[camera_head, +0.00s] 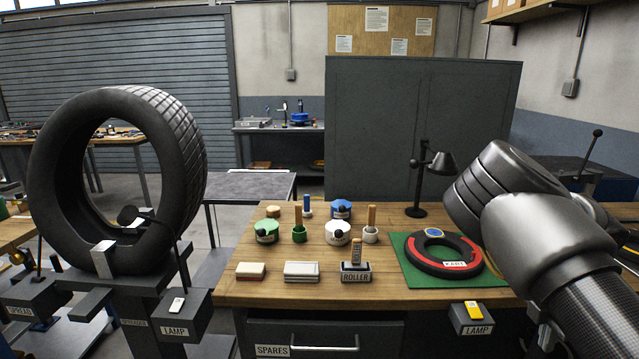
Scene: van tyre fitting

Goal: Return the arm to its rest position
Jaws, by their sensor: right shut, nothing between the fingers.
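My right arm (545,235) comes in from the right side, bent in front of the right end of the workbench. My right gripper (541,322) is low beside the arm, mostly hidden by it, dark and small. It is shut and empty, just right of the lamp box with a yellow switch (473,310). My left gripper and left arm are not in view.
The wooden workbench (230,290) holds several pots, blocks, a roller in its holder (355,268) and a small red-and-black tyre (443,254) on a green mat (412,280). A desk lamp (418,190) stands behind. A large tyre (180,170) stands upright at left.

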